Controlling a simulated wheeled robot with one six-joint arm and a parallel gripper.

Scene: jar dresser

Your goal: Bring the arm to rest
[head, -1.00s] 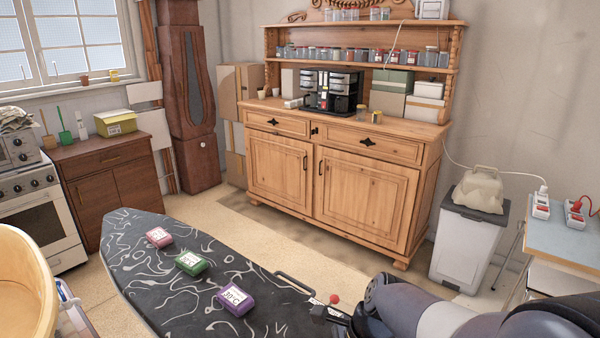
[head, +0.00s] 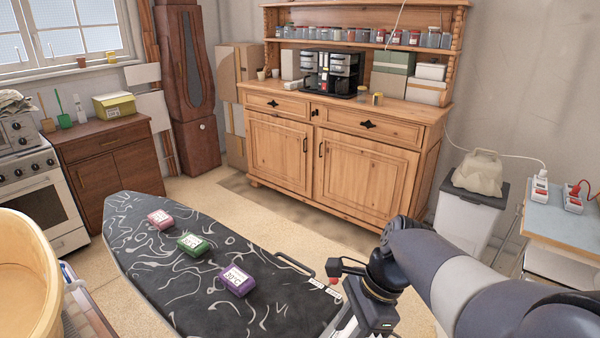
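My arm reaches in from the lower right of the head view, its grey and white links bent at a dark joint. My gripper (head: 368,318) is at the wrist's lower end, over the right end of the ironing board (head: 165,275). Its fingers are not clearly visible near the bottom edge, so I cannot tell whether it is open or shut. I see nothing held in it. A pink box (head: 160,219), a green box (head: 192,244) and a purple box (head: 237,281) lie on the board, left of my gripper and apart from it.
A wooden dresser (head: 365,185) with jars and a coffee machine (head: 332,73) stands behind the board. A white bin (head: 465,222) and a blue-topped table (head: 565,222) with power strips are at right. A beige tub (head: 25,285) is at lower left. Floor shows between board and dresser.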

